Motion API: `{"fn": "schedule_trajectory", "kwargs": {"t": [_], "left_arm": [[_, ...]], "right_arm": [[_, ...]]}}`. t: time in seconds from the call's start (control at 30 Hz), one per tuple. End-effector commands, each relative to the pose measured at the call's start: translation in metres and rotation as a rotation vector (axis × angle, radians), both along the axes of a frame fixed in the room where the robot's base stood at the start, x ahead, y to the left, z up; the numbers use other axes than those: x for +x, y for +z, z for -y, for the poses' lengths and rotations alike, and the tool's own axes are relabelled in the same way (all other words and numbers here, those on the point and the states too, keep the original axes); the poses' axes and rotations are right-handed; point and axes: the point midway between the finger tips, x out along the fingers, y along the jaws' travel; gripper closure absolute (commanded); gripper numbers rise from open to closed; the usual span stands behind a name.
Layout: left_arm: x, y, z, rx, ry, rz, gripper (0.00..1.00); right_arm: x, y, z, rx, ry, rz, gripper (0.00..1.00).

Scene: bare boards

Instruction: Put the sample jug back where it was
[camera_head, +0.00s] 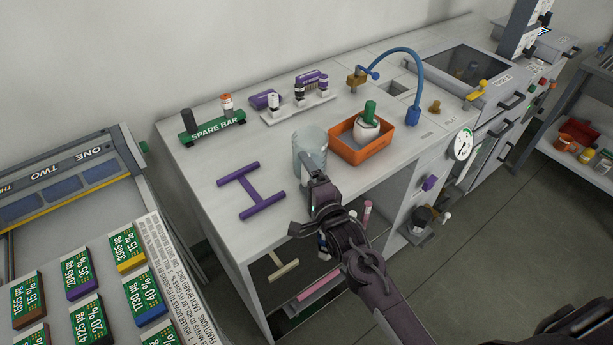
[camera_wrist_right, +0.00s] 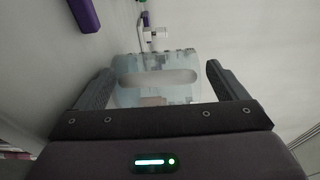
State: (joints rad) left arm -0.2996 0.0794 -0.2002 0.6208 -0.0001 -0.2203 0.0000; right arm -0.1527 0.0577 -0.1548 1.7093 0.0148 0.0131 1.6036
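The sample jug (camera_head: 310,146) is a translucent pale blue-grey vessel. It looks upright at the bench's front part, just left of the orange tray. My right gripper (camera_head: 314,182) reaches it from the front and hides its lower part. In the right wrist view the jug (camera_wrist_right: 155,78) lies between the two spread fingers (camera_wrist_right: 160,72). A narrow gap shows beside the right finger, so the gripper looks open around it. Whether its base touches the bench is hidden. My left gripper is not in view.
The orange tray (camera_head: 345,150) holds a white-and-green item. A purple H-shaped mark (camera_head: 250,190) lies on clear bench (camera_head: 215,160) to the left. A green spare bar (camera_head: 212,128), a small rack (camera_head: 298,107) and a blue hose (camera_head: 405,52) stand behind. An open shelf is below.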

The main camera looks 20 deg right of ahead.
Motion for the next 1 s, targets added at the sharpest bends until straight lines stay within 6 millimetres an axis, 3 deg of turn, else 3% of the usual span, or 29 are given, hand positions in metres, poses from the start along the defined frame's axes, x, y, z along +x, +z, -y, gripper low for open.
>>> {"fn": "schedule_trajectory", "kwargs": {"t": [0.37, 0.8, 1.0], "left_arm": [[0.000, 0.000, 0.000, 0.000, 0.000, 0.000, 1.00], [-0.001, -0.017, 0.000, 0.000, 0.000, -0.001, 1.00], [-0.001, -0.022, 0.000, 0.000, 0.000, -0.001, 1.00]], "right_arm": [[-0.004, 0.002, 0.001, 0.000, 0.000, -0.001, 0.07], [-0.085, 0.000, 0.012, 0.000, 0.000, -0.004, 0.07], [-0.110, 0.002, 0.016, 0.001, 0.000, -0.001, 0.07]]}}
